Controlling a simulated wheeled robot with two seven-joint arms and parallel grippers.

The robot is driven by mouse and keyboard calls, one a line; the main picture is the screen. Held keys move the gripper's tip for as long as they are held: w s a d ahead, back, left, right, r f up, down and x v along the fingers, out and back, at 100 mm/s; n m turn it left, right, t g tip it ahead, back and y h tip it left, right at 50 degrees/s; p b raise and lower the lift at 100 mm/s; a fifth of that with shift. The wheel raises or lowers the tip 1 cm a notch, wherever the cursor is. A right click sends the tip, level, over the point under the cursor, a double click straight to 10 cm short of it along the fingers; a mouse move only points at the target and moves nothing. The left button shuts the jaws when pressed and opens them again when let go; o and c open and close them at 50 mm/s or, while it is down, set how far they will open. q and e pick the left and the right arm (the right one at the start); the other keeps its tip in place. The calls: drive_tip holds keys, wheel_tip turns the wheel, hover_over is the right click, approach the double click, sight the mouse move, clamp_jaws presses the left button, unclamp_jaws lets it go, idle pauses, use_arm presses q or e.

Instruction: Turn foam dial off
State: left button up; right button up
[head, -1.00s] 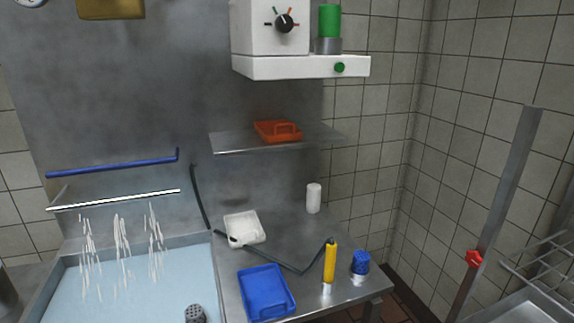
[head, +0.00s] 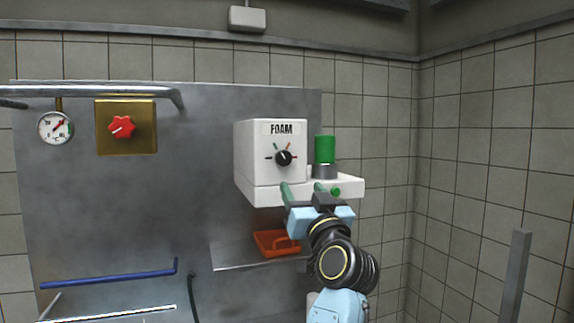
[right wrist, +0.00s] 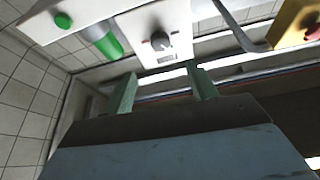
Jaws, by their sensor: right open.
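The foam dial (head: 284,157) is a black knob on the front of the white box labelled FOAM (head: 258,150). Coloured marks surround it; I cannot tell surely which one it points at. It also shows in the right wrist view (right wrist: 160,41), beyond my fingers. My right gripper (head: 301,187) has pale green fingers, which are apart with nothing between them. In the head view it shows just below the dial, in front of the box's lower ledge. The fingers also show in the right wrist view (right wrist: 161,73), apart from the dial. My left gripper is out of view.
A green cylinder (head: 324,150) stands on the ledge right of the box, above a green button (head: 336,192). An orange-red object (head: 272,243) sits on the shelf below. A red star knob (head: 121,127) and a gauge (head: 55,128) are on the left.

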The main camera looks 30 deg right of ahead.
sight(285, 160)
drive_tip(key=p+x, duration=0.3)
drive_tip(key=x, duration=0.9)
drive_tip(key=shift+p, duration=0.3)
drive_tip(key=c, duration=1)
drive_tip(key=shift+f, duration=0.1)
